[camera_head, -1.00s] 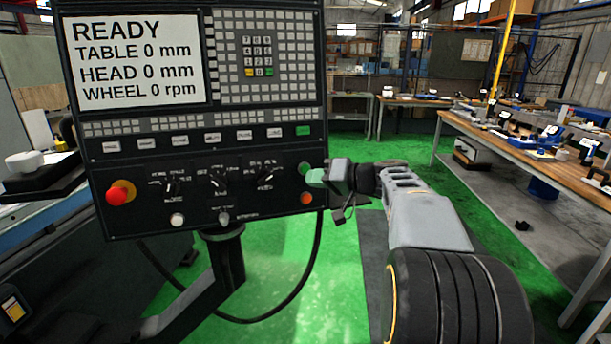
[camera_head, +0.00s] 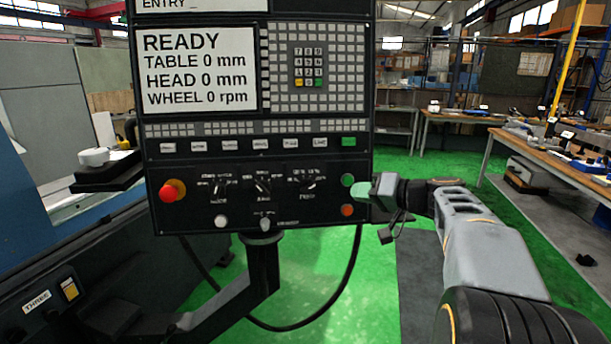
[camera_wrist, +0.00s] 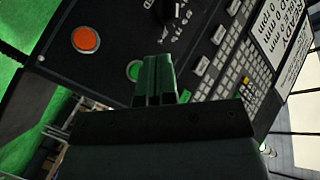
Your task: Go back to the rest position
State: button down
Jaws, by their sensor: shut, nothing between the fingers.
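My gripper (camera_head: 362,189) is shut and empty, just in front of the lower right corner of the black control panel (camera_head: 200,152). Its greenish fingertips are close to the round green button (camera_head: 347,180) and the orange button (camera_head: 347,210) below it. In the wrist view, my closed fingers (camera_wrist: 159,66) point at the panel, with the green button (camera_wrist: 134,70) just left of the tips and the orange button (camera_wrist: 86,39) farther left. I cannot tell whether the tips touch the panel. The screen (camera_head: 200,70) reads READY, with table, head and wheel at 0.
A red knob (camera_head: 172,190) is at the panel's lower left. A black cable (camera_head: 345,285) hangs below the panel beside its support arm (camera_head: 263,275). A wooden workbench (camera_head: 545,152) with tools stands at the right.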

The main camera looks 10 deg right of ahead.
jog(key=s+a+f+m+g+h+p, duration=0.1)
jog(key=s+f+m+g+h, duration=0.4)
jog(key=f, duration=0.7)
jog(key=s+a+f+n+g+h+p, duration=0.1)
jog(key=s+a+n+h+p, duration=0.1)
jog(key=s, duration=0.5)
jog(key=s+a+f+n+g+h+p, duration=0.1)
jog(key=s+a+n+g+h+p, duration=0.1)
jog(key=s+a, duration=0.5)
jog(key=shift+s+a+f+n+h+p, duration=0.2)
jog(key=shift+s+n+h+p, duration=0.3)
jog(key=shift+n+p, duration=0.8)
